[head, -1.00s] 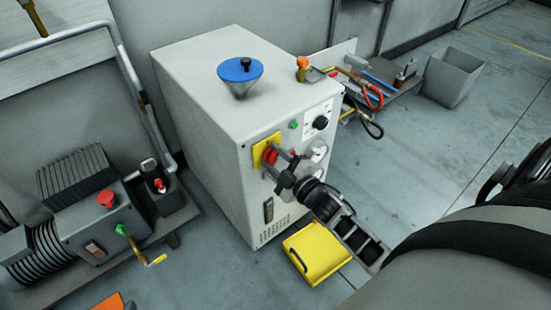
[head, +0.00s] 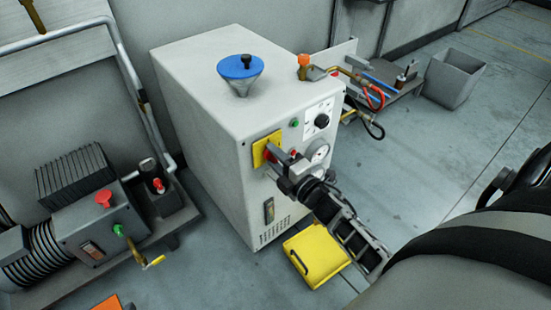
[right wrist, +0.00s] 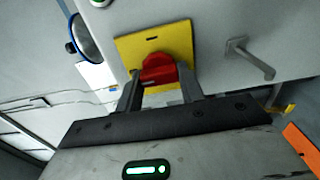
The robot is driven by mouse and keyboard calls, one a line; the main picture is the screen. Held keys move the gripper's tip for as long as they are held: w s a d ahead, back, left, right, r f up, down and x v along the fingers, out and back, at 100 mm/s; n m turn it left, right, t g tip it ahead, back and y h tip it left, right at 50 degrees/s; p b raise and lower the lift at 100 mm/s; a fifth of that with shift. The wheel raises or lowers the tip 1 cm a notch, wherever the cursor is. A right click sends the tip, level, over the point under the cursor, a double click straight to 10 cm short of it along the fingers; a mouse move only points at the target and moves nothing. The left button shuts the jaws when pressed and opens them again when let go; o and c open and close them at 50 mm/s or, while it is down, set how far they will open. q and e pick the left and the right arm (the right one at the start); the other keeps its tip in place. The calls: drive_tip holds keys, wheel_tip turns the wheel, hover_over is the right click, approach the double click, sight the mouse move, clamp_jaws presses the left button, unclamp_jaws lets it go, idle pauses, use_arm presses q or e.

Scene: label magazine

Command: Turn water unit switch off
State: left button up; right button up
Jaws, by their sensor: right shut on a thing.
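The water unit appears to be the pale grey cabinet (head: 205,120) with a blue funnel (head: 240,68) on top. A red switch (right wrist: 158,70) sits on a yellow plate (right wrist: 180,38) on its front; the yellow plate also shows in the head view (head: 261,148). My right gripper (head: 272,155) reaches the switch from the front right. In the right wrist view, the fingers of this gripper (right wrist: 159,80) are shut on the red switch, one on each side. In the head view they hide most of the switch. My left gripper is not in view.
A black knob (head: 321,121) and gauges are right of the plate, close to my gripper. A grey handle (right wrist: 250,60) stands out from the panel. A yellow case (head: 316,255) lies on the floor below. A machine with a red button (head: 104,198) stands at left.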

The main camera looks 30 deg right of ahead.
idle(0.4)
drive_tip(key=o, duration=1)
drive_tip(key=s+d, duration=0.1)
drive_tip(key=s, duration=1.5)
drive_tip(key=shift+d+p, duration=0.15)
drive_tip(key=shift+p, duration=0.2)
